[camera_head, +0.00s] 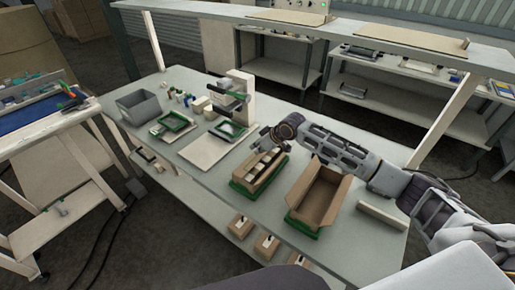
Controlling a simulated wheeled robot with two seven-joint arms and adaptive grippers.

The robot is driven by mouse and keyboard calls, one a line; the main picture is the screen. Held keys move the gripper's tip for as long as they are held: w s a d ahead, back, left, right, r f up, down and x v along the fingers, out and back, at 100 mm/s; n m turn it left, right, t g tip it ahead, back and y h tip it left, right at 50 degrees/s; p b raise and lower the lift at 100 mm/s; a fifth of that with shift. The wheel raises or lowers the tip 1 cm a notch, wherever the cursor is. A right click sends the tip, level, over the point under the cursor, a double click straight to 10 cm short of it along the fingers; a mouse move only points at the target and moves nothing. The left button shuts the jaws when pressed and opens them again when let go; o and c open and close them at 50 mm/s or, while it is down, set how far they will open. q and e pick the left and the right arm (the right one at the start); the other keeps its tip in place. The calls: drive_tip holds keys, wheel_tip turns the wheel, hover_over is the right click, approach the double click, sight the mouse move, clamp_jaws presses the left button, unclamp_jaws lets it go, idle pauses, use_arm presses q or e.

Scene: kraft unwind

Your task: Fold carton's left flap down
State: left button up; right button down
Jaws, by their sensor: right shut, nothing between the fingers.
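An open brown carton (318,194) stands on a green base at the right part of the grey table. Its top is open and its inside shows; its right side panel stands up, and I cannot clearly make out the left flap. A second brown box (250,178), filled with several pale-topped blocks, sits on a green base to its left. My right arm reaches in from the right behind the open carton. My right gripper (264,137) is shut and empty, just behind the filled box and apart from the open carton. My left gripper is out of view.
A grey bin (138,108) and small parts stand at the table's far left. A pale board (206,150) lies before a white press-like stand (241,88). A pale bar (382,216) lies right of the carton. An overhead shelf (300,32) spans the back.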

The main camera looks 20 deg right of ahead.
drive_tip(key=shift+r+p, duration=1.05)
drive_tip(key=shift+s+d+r, duration=0.2)
drive_tip(key=shift+r, duration=0.05)
drive_tip(key=b+v, duration=0.2)
drive_tip(key=v, duration=0.7)
drive_tip(key=shift+s+d, duration=0.15)
drive_tip(key=shift+s, duration=0.1)
drive_tip(key=c, duration=2.2)
unclamp_jaws()
drive_tip(key=shift+f, duration=0.15)
